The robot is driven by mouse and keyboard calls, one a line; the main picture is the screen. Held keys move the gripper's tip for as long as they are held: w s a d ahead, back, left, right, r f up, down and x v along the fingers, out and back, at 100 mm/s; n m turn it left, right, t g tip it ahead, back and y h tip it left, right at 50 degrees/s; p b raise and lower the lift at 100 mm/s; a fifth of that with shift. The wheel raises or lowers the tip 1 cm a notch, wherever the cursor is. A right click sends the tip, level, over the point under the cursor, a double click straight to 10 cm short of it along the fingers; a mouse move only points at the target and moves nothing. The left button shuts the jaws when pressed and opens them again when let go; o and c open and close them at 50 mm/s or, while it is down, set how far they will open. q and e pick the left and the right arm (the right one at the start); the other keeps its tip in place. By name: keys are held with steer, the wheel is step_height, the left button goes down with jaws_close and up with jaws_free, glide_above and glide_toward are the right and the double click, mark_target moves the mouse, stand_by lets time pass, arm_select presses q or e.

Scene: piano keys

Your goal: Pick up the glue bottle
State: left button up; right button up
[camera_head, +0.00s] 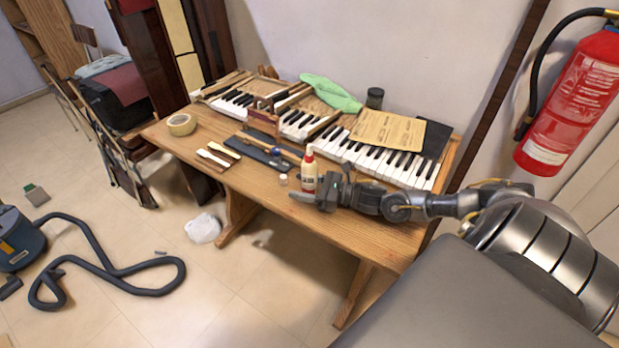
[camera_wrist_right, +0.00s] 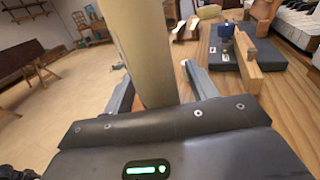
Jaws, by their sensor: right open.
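The glue bottle (camera_head: 309,170), white with a red cap and a printed label, stands upright on the wooden table (camera_head: 270,207) near its front edge. My right gripper (camera_head: 308,192) reaches in from the right, low over the table at the bottle. In the right wrist view a pale upright body, which looks like the bottle (camera_wrist_right: 143,45), stands between the two fingers of the gripper (camera_wrist_right: 158,86). The fingers are apart, and I cannot tell whether either touches it. The bottle's lower part is partly hidden by the gripper. My left gripper is not in view.
Piano keys (camera_head: 385,162) and a brown paper sheet (camera_head: 388,130) fill the back.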

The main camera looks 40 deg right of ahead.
mark_target(305, 177)
steer(key=c, duration=1.1)
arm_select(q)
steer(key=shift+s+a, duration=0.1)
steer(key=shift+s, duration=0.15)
arm_select(e)
steer(key=shift+o, duration=0.2)
steer(key=shift+r, duration=0.45)
steer(key=r, duration=0.3)
steer(key=shift+s+d+b, duration=0.15)
steer(key=shift+s+b, duration=0.25)
arm_select(q)
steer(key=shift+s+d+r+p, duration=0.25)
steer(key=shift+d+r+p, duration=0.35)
steer(key=shift+p, duration=0.45)
arm_select(e)
steer(key=s+d+r, duration=0.4)
steer(key=s+r, duration=0.5)
steer(key=s, duration=0.3)
steer(key=shift+s, duration=0.2)
